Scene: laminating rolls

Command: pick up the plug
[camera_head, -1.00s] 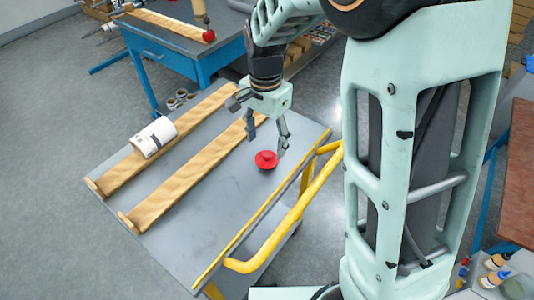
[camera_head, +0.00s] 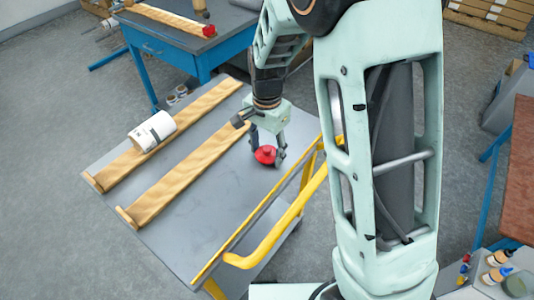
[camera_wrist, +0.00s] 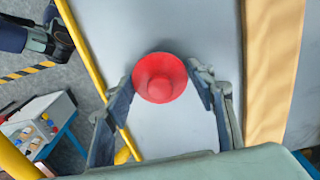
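The red plug (camera_head: 265,155) stands on the grey top of the cart (camera_head: 215,215), close to its yellow-edged right side. My gripper (camera_head: 267,152) is lowered over it, with a finger on either side. In the wrist view the round red plug (camera_wrist: 159,78) lies between the fingertips of my open gripper (camera_wrist: 160,82). The left fingertip looks very near the plug's rim, and the right one is close too; I cannot tell whether either touches.
Two wooden rails (camera_head: 190,175) lie on the cart left of the plug, one carrying a white roll (camera_head: 152,131). A yellow handle (camera_head: 285,220) runs along the cart's right side. A blue table (camera_head: 185,50) stands behind. The cart's front is clear.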

